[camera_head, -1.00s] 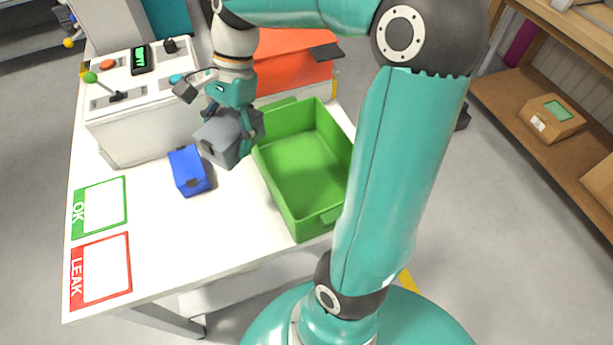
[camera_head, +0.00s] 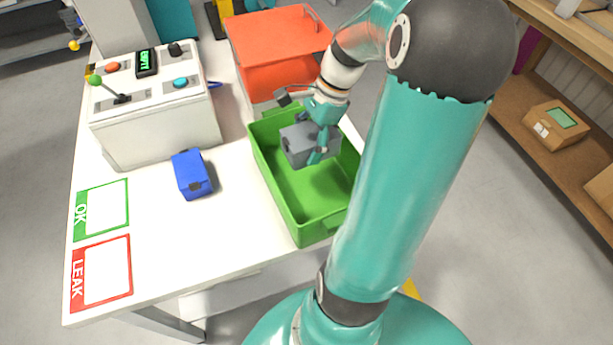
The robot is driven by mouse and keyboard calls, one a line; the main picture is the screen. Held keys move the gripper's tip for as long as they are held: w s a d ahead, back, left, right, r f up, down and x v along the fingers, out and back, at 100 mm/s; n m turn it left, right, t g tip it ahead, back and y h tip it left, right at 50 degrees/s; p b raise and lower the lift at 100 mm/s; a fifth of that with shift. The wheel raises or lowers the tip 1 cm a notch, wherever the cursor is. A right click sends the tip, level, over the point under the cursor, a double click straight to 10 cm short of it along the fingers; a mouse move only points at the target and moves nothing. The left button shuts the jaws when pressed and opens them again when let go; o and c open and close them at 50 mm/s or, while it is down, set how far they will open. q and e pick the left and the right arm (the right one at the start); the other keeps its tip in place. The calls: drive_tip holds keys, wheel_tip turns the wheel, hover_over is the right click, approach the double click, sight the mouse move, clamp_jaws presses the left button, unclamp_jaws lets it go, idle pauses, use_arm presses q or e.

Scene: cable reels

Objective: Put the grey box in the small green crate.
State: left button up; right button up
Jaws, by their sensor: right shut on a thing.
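The grey box (camera_head: 297,146) is held by my right gripper (camera_head: 318,148), which is shut on it. The box is over the far part of the small green crate (camera_head: 281,208). From this view I cannot tell how high it is above the crate floor. The crate is open and its near part is bare. My left gripper is not in view.
A blue box (camera_head: 191,174) lies on the white table (camera_head: 190,245) left of the crate. A control panel (camera_head: 155,112) stands at the back left. A red-orange bin (camera_head: 277,50) stands behind the crate. OK (camera_head: 101,208) and LEAK (camera_head: 101,272) squares mark the front left.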

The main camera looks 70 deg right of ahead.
sight(331, 128)
wheel_tip(331, 128, down, 12)
drive_tip(key=shift+f+b, duration=0.1)
drive_tip(key=shift+b, duration=0.4)
drive_tip(key=shift+f, duration=0.15)
drive_tip(key=o, duration=1.3)
drive_tip(key=shift+c, duration=0.2)
drive_tip(key=p+v, duration=0.1)
drive_tip(key=v, duration=1.1)
drive_tip(key=shift+a+r, duration=0.1)
drive_tip(key=shift+r, duration=0.15)
drive_tip(key=shift+w, duration=0.1)
